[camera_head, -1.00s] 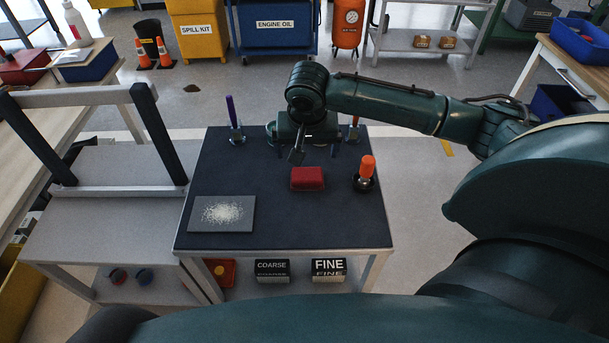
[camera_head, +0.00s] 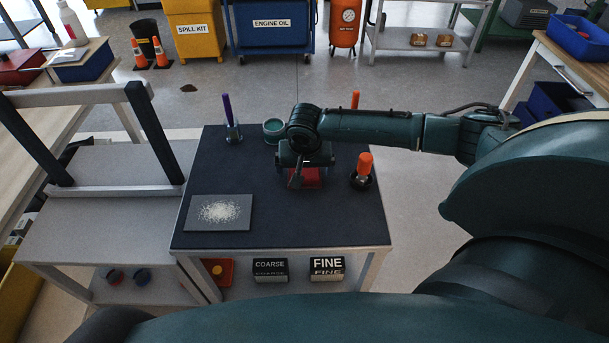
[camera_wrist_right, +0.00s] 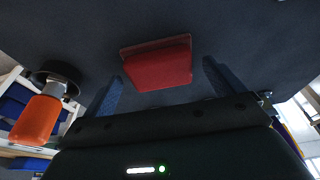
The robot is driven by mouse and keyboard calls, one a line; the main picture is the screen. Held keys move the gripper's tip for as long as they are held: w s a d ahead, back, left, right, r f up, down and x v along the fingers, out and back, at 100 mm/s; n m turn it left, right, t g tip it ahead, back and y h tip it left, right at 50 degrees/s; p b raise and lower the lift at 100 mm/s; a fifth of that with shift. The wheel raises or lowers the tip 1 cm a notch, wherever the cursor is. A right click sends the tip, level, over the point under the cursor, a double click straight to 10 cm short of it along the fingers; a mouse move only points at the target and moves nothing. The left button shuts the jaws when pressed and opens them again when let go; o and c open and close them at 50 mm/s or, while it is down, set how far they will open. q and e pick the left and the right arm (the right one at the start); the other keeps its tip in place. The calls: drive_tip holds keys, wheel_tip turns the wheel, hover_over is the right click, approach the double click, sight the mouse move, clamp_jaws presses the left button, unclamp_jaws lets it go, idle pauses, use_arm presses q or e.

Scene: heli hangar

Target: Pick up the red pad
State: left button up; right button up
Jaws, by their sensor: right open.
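The red pad (camera_head: 306,178) lies on the dark top of the small table (camera_head: 330,222), partly hidden by my right gripper in the head view. In the right wrist view the red pad (camera_wrist_right: 158,64) lies ahead of and between the two open fingers. My right gripper (camera_head: 298,180) is over the far side of the pad, open and empty. Its fingers also show in the right wrist view (camera_wrist_right: 160,82), apart from the pad. My left gripper is not in view.
An orange-handled tool (camera_head: 363,168) in a dark holder stands just right of the pad. A grey plate with pale grains (camera_head: 219,212) lies front left.

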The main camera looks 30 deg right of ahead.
sight(304, 173)
drive_tip(key=shift+c, duration=0.2)
drive_tip(key=c, duration=1)
drive_tip(key=shift+r, duration=0.2)
wheel_tip(304, 173, up, 10)
drive_tip(key=shift+f+p, duration=0.1)
drive_tip(key=shift+p, duration=0.2)
